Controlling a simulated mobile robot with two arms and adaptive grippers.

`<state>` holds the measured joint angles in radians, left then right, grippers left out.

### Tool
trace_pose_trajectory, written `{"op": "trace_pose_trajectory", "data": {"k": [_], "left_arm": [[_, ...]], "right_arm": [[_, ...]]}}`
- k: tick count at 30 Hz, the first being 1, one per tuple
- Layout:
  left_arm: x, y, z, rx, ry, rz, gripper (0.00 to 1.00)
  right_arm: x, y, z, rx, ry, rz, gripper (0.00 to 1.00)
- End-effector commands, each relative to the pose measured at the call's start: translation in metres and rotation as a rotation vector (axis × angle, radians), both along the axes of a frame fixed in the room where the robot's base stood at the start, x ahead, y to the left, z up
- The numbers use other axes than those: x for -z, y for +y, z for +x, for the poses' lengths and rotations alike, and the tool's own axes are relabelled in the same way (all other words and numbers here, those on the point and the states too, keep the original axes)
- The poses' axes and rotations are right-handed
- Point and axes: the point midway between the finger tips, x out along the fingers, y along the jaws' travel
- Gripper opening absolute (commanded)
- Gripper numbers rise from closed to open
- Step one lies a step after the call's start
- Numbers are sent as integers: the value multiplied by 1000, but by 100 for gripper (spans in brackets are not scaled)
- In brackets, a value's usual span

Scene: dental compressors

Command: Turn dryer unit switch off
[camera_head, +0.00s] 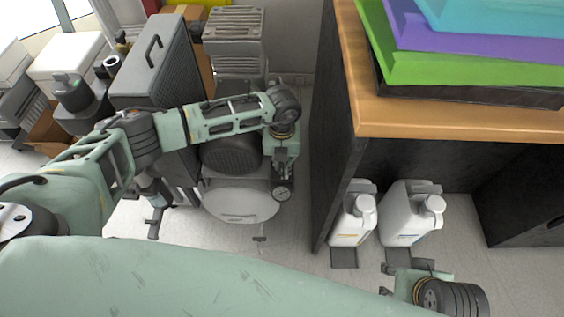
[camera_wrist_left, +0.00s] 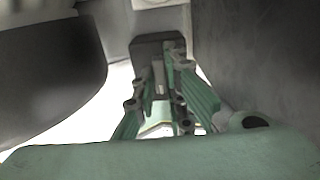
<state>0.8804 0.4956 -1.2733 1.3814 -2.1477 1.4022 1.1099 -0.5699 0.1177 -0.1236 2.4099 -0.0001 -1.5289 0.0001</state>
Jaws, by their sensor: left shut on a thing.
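My left gripper (camera_head: 284,180) points down in the narrow gap between the compressor equipment and the dark cabinet side. In the left wrist view its green fingers (camera_wrist_left: 162,92) reach to a dark block (camera_wrist_left: 158,45) and are closed at it. The block may be the dryer unit switch, but I see no marking or on/off position. A dark rounded motor (camera_head: 232,154) and a pale tank (camera_head: 240,203) are just left of the gripper. My right gripper (camera_head: 408,268) is low at the bottom right, partly cut by my own body; its opening is unclear.
A wooden-topped desk (camera_head: 450,119) with dark sides stands close on the right. Two white jugs (camera_head: 352,222) (camera_head: 408,216) stand under it. A large grey cabinet (camera_head: 150,65) and a ribbed grey unit (camera_head: 235,40) stand behind my left arm. Some floor is bare below the tank.

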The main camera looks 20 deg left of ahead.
Motion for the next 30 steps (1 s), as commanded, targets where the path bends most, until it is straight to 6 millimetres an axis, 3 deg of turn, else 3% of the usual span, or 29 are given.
{"op": "trace_pose_trajectory", "data": {"k": [8, 9, 15, 25, 30], "left_arm": [[-1, 0, 1, 3, -1, 0, 0], [-1, 0, 1, 3, -2, 1, 12], [0, 0, 0, 2, -1, 0, 29], [-2, 0, 0, 1, -1, 0, 30], [-20, 0, 2, 2, -4, -1, 30]], "right_arm": [[1, 0, -4, 1, 7, 1, 40], [1, 0, -4, 1, 7, 1, 40], [1, 0, -3, 1, 6, 1, 40], [-1, -1, 2, 0, -4, -2, 40], [-1, -1, 1, 0, -2, -2, 40]]}}
